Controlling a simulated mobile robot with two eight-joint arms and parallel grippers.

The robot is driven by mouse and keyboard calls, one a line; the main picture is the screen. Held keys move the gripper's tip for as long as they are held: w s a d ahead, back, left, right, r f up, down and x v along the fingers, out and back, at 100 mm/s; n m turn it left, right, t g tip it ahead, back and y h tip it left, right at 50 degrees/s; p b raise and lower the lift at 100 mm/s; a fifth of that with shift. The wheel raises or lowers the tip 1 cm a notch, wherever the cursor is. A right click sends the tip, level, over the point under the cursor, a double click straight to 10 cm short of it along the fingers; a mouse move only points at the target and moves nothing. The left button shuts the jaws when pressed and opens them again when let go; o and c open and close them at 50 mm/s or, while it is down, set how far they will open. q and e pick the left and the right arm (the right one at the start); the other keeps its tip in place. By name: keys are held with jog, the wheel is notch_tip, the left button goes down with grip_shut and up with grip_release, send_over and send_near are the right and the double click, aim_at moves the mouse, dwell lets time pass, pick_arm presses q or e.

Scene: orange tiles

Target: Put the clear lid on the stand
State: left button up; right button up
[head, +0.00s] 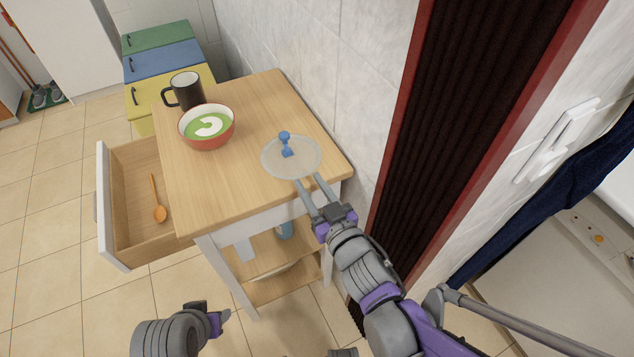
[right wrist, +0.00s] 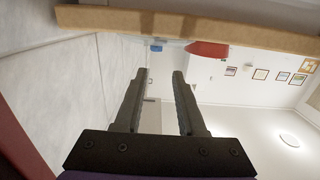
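The clear lid (head: 305,162), a round see-through disc with a blue knob (head: 286,145), shows over the front right part of the wooden top of the stand (head: 232,190). It looks flat and seems to rest there. My right gripper (head: 308,180) is open, its two fingers apart at the lid's near edge; I cannot tell whether they touch it. In the right wrist view the fingers (right wrist: 162,73) are apart with nothing between them, and a small blue part (right wrist: 155,48) shows beyond them. My left gripper (head: 222,315) is low in the head view, its fingers unclear.
A red bowl with green contents (head: 207,141) and a black mug (head: 187,90) stand on the top's far left part. An open drawer (head: 125,200) with a wooden spoon (head: 159,212) juts out left. The tiled wall (head: 335,110) is close on the right.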

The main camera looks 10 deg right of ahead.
jog(key=s+d+f+m+g+h, duration=0.3)
jog(key=s+d+f+g+h, duration=0.3)
jog(key=d, duration=0.5)
jog(key=s+f+g, duration=0.3)
jog(key=s, duration=0.4)
jog(key=s+d+f+g, duration=0.1)
jog(key=s+f+g, duration=0.2)
jog(key=s, duration=0.4)
jog(key=shift+d+f+m+y, duration=0.15)
jog(key=shift+f+m+y, duration=0.15)
jog(key=shift+f, duration=0.15)
